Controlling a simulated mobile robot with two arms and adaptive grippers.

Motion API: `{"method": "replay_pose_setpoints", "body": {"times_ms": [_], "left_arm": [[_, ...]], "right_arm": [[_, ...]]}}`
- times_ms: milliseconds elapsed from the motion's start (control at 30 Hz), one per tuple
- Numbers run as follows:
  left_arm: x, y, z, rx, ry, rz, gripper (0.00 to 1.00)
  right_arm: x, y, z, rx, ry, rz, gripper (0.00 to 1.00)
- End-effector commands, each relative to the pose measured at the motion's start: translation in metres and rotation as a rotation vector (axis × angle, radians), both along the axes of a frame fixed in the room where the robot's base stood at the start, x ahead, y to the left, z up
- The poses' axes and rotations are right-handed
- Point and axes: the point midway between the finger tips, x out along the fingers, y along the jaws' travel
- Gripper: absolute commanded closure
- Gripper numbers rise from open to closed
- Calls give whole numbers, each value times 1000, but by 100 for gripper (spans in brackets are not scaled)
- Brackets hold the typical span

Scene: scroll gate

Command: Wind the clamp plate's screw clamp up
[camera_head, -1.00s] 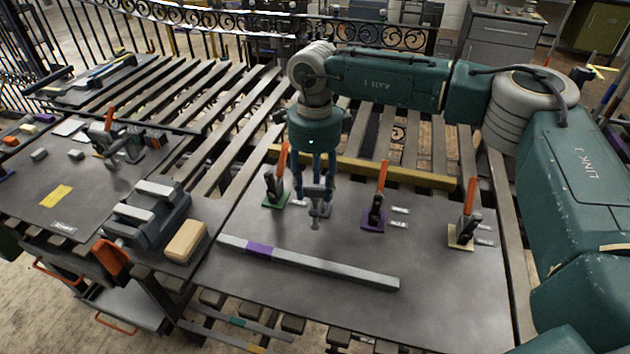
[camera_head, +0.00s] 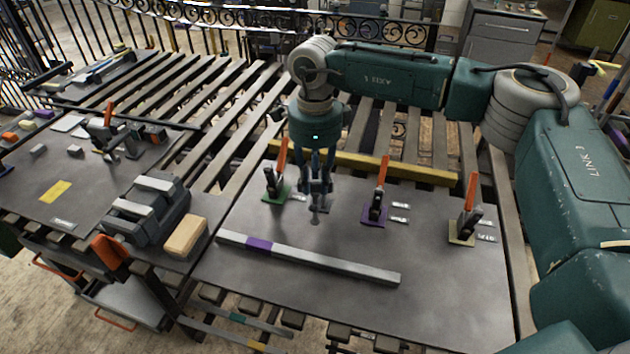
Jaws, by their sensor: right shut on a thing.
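The clamp plate (camera_head: 440,290) is the dark grey worktop in the middle right. The screw clamp (camera_head: 316,213) is a small grey metal piece near the plate's back middle, between the green-based and purple-based toggle clamps. My right gripper (camera_head: 316,188) points straight down from above and is shut on the upper part of the screw clamp. Its fingers hide most of what they hold. The screw clamp's lower tip shows below the fingers; whether it touches the plate is hard to tell. My left gripper is not in view.
Toggle clamps with orange handles stand close by on green (camera_head: 274,192), purple (camera_head: 376,212) and tan (camera_head: 464,232) bases. A grey bar with a purple band (camera_head: 330,268) lies along the front. A second worktop (camera_head: 30,205) with loose parts is at left.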

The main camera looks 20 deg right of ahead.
Motion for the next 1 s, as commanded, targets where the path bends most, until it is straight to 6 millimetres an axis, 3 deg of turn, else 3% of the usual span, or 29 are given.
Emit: {"method": "replay_pose_setpoints", "body": {"times_ms": [500, 1000], "left_arm": [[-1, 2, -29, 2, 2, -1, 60], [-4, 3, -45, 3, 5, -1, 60]], "right_arm": [[1, -3, -2, 2, -3, 454, 100], [2, -5, 0, 0, -3, 923, 100]]}}
